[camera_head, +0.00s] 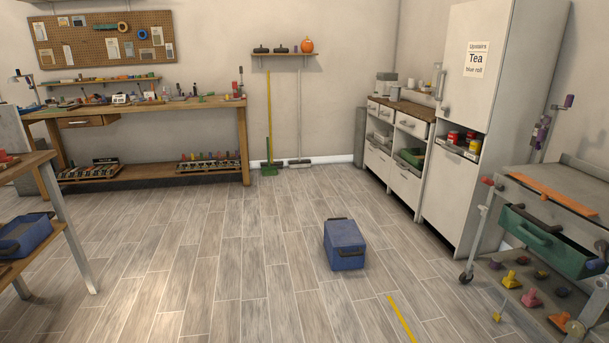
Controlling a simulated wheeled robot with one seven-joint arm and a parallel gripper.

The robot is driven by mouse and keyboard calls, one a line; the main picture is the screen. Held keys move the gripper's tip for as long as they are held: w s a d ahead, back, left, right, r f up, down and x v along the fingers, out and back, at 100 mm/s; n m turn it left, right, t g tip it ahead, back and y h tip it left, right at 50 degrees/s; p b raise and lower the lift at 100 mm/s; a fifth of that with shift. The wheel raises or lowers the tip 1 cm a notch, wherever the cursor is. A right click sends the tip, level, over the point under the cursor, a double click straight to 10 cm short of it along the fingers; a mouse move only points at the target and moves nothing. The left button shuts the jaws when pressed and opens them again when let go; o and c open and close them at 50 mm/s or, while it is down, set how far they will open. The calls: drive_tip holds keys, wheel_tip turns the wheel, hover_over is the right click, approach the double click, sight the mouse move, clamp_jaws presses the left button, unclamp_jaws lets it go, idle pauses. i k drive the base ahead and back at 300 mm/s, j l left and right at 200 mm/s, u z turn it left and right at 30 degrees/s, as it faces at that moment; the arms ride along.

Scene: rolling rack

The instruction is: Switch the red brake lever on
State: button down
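A grey rolling rack (583,172) stands at the right edge, with a caster wheel (466,279) at its near left leg. A small red piece (488,181) sits at the rack's upper left corner. I cannot tell whether it is the brake lever or how it is set. A long orange-red bar (552,194) lies across the rack's top. A green drawer (541,243) with a dark handle sticks out below the top. The rack's right part is cut off by the frame. My gripper is not in view.
Several coloured knob-like pieces (531,298) lie on the rack's low shelf. A blue crate (345,243) stands on the floor left of the rack. A yellow floor strip (401,318) lies in front. A tall white cabinet (462,140) stands behind the rack. The middle floor is otherwise clear.

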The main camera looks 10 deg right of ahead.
sight(485, 180)
drive_tip(key=i+z, duration=0.1)
drive_tip(key=i, duration=0.85)
drive_tip(key=i+j+z, duration=0.1)
drive_tip(key=i, duration=0.85)
drive_tip(key=i+l+z, duration=0.15)
drive_tip(key=i+z, duration=0.3)
drive_tip(key=i+j+z, duration=0.1)
drive_tip(key=i+z, duration=0.35)
drive_tip(key=i, duration=0.15)
drive_tip(key=i+j+z, duration=0.2)
drive_tip(key=i+z, duration=0.5)
